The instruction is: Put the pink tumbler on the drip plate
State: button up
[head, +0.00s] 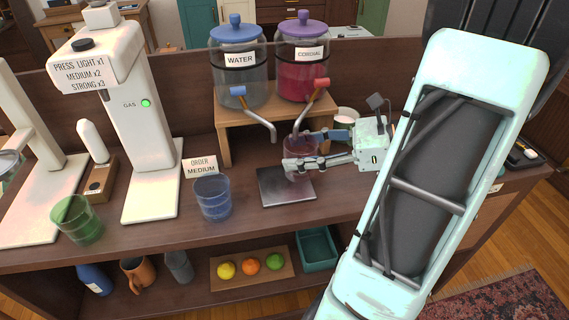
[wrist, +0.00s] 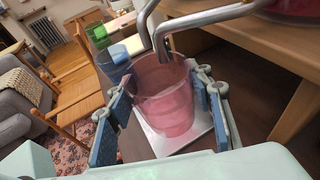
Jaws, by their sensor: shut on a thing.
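The pink tumbler (head: 299,158) is upright between the fingers of my gripper (head: 308,150), which is shut on it. It also shows in the wrist view (wrist: 163,95), with a blue-padded finger on each side. The drip plate (head: 272,192) is a flat grey square on the counter below the dispensers. The tumbler is over the plate's back right part in the head view. The plate's edge (wrist: 203,126) shows around the tumbler's base in the wrist view. I cannot tell whether the base touches the plate.
Water (head: 238,75) and cordial (head: 302,72) dispensers stand on a wooden riser (head: 222,135), their spouts reaching close to the tumbler. A blue tumbler (head: 213,199) stands left of the plate, near the order card (head: 200,167). A green tumbler (head: 77,220) and gas machine (head: 150,130) are farther left.

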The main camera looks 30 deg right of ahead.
jog(key=shift+w+a, duration=0.75)
jog(key=shift+a, duration=0.15)
jog(key=shift+w+a+f+b, duration=0.2)
jog(key=shift+f+b, duration=0.2)
jog(key=shift+f, duration=0.45)
jog(key=shift+w+a+f+b, duration=0.15)
jog(key=shift+f+b, duration=0.25)
jog(key=shift+f, duration=0.45)
jog(key=shift+s+f, duration=0.1)
jog(key=shift+f, duration=0.05)
jog(key=o, duration=1.3)
jog(key=shift+o, duration=0.2)
jog(key=shift+d+r, duration=0.15)
jog(key=shift+r, duration=0.05)
jog(key=p+v, duration=0.2)
jog(key=v, duration=0.9)
jog(key=shift+s+d, duration=0.25)
jog(key=shift+s, duration=0.05)
jog(key=shift+r, duration=0.15)
